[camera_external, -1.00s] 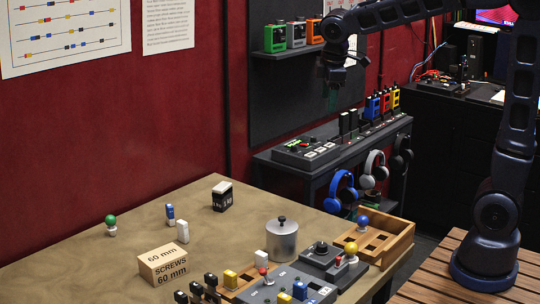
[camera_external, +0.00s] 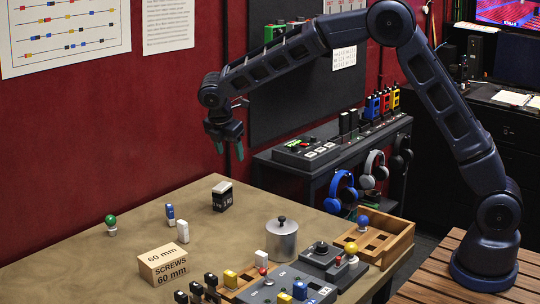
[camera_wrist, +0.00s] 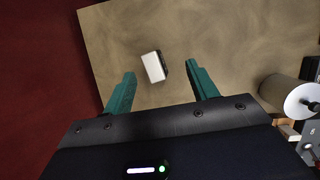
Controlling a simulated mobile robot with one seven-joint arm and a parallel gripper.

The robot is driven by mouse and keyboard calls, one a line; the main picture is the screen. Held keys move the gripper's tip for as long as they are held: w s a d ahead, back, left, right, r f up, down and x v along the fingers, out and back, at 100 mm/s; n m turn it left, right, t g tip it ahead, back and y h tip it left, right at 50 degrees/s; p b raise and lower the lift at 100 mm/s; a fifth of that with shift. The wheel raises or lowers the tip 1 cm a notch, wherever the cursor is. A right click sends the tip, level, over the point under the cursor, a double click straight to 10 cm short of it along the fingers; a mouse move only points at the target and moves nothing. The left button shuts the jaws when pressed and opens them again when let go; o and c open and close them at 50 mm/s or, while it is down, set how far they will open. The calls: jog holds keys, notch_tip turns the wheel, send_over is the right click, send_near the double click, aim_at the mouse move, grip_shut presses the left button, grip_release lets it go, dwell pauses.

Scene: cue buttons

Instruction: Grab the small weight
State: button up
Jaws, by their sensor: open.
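A small black block with a white top (camera_external: 222,197), which looks like the weight, stands upright on the tan table near its back edge. My gripper (camera_external: 230,148) hangs above the table, over and slightly right of the block, with clear air between them. In the wrist view the block (camera_wrist: 153,67) shows below and between my two green fingers (camera_wrist: 161,74). The fingers are open and empty. The marking on the block is too small to read surely.
A grey lidded pot (camera_external: 282,240), a SCREWS box (camera_external: 163,265), a green-topped knob (camera_external: 111,224) and small blue and white pieces share the table (camera_external: 60,262). Control boxes and a wooden tray (camera_external: 400,240) fill the front right. The red wall is behind.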

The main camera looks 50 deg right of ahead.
jog(key=n, duration=0.2)
send_near(222, 186)
jog(key=shift+w+d+f, duration=0.1)
jog(key=shift+w+f, duration=0.15)
jog(key=shift+f, duration=0.25)
jog(key=shift+w+d+f, duration=0.1)
jog(key=shift+w+f, duration=0.1)
jog(key=shift+f, duration=0.25)
jog(key=shift+f+h, duration=0.15)
jog(key=shift+h, duration=0.15)
jog(key=x, duration=1)
jog(key=shift+s+d+f, duration=0.1)
jog(key=shift+s+f, duration=0.1)
jog(key=shift+f, duration=0.1)
jog(key=shift+r, duration=0.1)
grip_shut()
